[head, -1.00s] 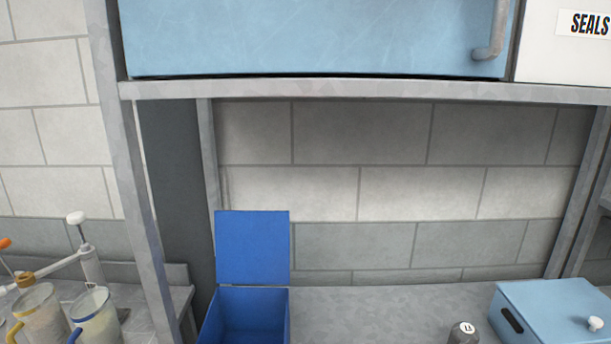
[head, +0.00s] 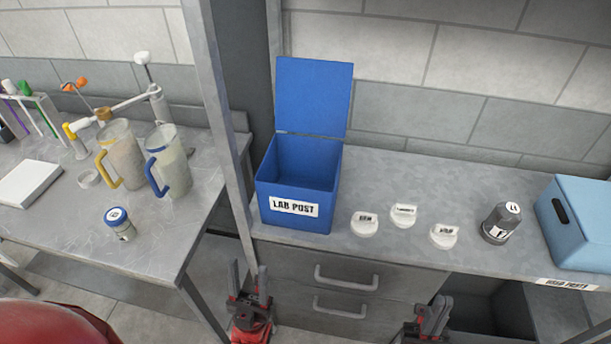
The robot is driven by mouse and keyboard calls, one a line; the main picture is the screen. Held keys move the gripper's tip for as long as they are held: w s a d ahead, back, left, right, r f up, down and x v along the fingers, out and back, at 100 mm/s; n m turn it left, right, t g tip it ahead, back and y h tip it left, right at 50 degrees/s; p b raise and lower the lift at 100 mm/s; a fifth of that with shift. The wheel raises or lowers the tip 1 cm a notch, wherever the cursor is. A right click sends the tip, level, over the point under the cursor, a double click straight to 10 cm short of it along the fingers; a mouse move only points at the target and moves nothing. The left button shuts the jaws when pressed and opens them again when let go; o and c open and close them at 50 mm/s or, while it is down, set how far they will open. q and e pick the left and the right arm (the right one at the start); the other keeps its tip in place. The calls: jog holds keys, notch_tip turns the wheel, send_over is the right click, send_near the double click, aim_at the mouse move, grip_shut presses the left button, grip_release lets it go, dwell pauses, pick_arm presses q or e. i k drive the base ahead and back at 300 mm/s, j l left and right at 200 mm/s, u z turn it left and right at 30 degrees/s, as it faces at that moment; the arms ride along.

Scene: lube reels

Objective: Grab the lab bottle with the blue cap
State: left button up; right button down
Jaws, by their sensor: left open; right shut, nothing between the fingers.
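A small lab bottle with a blue cap (head: 121,224) stands upright near the front edge of the left table, in the lower left of the head view. My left gripper (head: 250,284) is open and empty. It is low, in front of the drawers, to the right of the bottle and well apart from it. My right gripper (head: 433,312) is shut and empty, low at the bottom right of centre, in front of the bench.
An open blue LAB POST box (head: 293,207) stands on the right bench. Near it are white round lids (head: 364,224) and a grey container (head: 501,222). Two jugs (head: 168,160) stand behind the bottle. A grey post (head: 219,120) separates the tables.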

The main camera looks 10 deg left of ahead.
aim_at(126, 232)
jog(key=u, duration=1.65)
